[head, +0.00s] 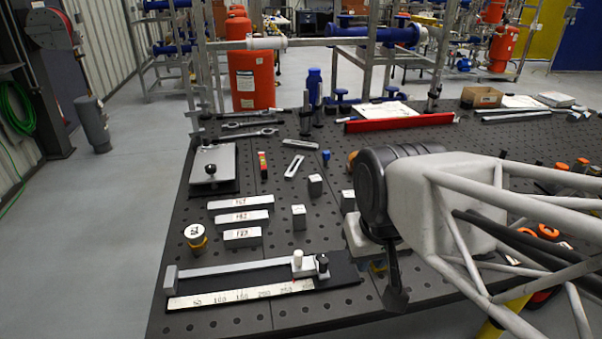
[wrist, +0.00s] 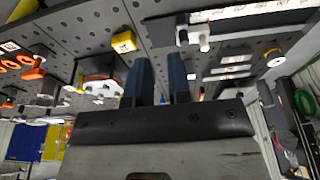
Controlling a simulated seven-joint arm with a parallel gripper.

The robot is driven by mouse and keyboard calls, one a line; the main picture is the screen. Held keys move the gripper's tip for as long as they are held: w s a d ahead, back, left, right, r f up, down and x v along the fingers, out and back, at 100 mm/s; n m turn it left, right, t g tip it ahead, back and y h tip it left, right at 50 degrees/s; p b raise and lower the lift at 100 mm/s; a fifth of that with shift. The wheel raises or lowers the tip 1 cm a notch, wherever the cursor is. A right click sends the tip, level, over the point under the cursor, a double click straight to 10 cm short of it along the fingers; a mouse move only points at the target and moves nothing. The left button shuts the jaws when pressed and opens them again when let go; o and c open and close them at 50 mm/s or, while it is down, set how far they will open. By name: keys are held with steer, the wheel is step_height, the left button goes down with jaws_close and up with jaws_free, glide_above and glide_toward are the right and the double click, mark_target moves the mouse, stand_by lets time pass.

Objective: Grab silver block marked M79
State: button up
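Several silver blocks lie on the dark perforated table. Three small ones stand in the middle of the head view: an upper block (head: 315,185), a lower block (head: 299,217) and a right block (head: 348,201) close to my arm. Three longer bars, top (head: 240,201), middle (head: 243,218) and bottom (head: 242,237), lie to their left. Their markings are too small to read, so I cannot tell which is M79. My gripper (wrist: 160,60) shows two blue fingers apart with nothing between them in the wrist view. In the head view its fingers are mostly hidden by my arm.
A long gauge with a scale strip (head: 240,295) lies at the table's front. A grey plate with a black knob (head: 212,170), wrenches (head: 250,133) and a red bar (head: 400,122) lie farther back.

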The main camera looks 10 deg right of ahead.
steer(key=o, duration=0.9)
steer(key=shift+w, duration=0.1)
steer(key=w+d+f+n+t+h, duration=0.1)
steer(key=w+d+f+n+t, duration=0.15)
steer(key=w+n, duration=0.7)
steer(key=w+d+f+n+t, duration=0.1)
steer(key=w+d+n+t, duration=0.15)
steer(key=w+n, duration=0.7)
steer(key=shift+w+a+f+n+t+y, duration=0.2)
steer(key=shift+w+f+n+t+y, duration=0.5)
steer(key=shift+w+f+n, duration=1.7)
steer(key=shift+w+a+f+n+t+y, duration=0.2)
steer(key=shift+w+f+n+t, duration=1.05)
steer(key=shift+w+n, duration=2.3)
steer(key=shift+w+a+f+n+t+y, duration=0.3)
steer(key=shift+w+f+n+t, duration=0.65)
steer(key=shift+w+f+n, duration=1.45)
steer(key=shift+w+d+r+n, duration=0.1)
steer(key=shift+w+r+n, duration=0.1)
steer(key=shift+r+n, duration=0.5)
steer(key=shift+w+f, duration=0.15)
steer(key=shift+f, duration=0.05)
